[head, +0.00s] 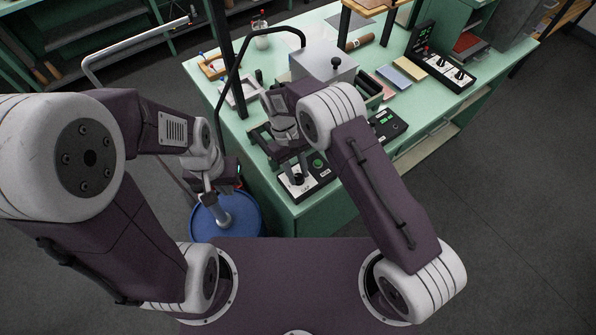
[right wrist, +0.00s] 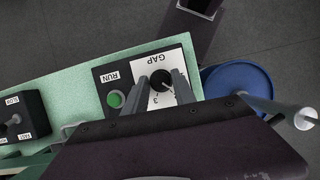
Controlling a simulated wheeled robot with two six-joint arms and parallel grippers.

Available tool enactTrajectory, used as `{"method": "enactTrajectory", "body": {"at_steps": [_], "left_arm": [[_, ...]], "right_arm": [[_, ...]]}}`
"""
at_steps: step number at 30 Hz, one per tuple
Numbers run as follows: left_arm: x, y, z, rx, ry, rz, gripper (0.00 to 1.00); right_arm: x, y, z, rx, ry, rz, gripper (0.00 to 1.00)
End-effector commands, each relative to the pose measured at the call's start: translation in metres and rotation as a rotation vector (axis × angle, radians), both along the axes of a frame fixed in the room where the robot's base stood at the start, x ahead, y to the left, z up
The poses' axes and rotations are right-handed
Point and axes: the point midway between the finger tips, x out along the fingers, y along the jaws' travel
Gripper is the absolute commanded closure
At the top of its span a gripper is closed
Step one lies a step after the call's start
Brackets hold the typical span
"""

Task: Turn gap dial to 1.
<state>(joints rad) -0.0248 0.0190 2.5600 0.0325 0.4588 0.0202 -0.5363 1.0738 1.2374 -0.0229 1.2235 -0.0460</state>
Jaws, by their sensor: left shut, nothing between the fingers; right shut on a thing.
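The gap dial (right wrist: 161,80) is a black knob on a white plate marked GAP, with scale marks and a 3 below it in the right wrist view. My right gripper (right wrist: 163,88) is shut on the dial, one finger on each side. In the head view the gripper (head: 295,170) comes down over the dial (head: 297,179) at the table's near corner. The fingers cover part of the scale, and I cannot read the setting surely. My left gripper (head: 208,196) is shut and empty, above the blue drum, away from the dial.
A green RUN button (right wrist: 115,99) sits beside the GAP plate. A black box with a switch (right wrist: 14,122) lies further left. A blue drum (head: 246,222) stands beside the green table (head: 300,216). A dark upright post (head: 222,60) rises at the table's left edge.

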Motion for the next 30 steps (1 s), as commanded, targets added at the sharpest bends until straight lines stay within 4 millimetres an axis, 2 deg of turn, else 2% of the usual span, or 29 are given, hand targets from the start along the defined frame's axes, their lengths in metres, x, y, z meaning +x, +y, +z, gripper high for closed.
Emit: {"method": "enactTrajectory", "body": {"at_steps": [18, 30], "left_arm": [[0.000, 0.000, 0.009, 0.000, 0.000, 0.000, 1.00], [0.000, 0.000, 0.012, 0.000, 0.000, 0.000, 1.00]], "right_arm": [[-0.002, 0.003, 0.003, 0.001, -0.005, 0.563, 1.00], [-0.002, 0.003, 0.002, 0.000, -0.007, 0.782, 1.00]]}}
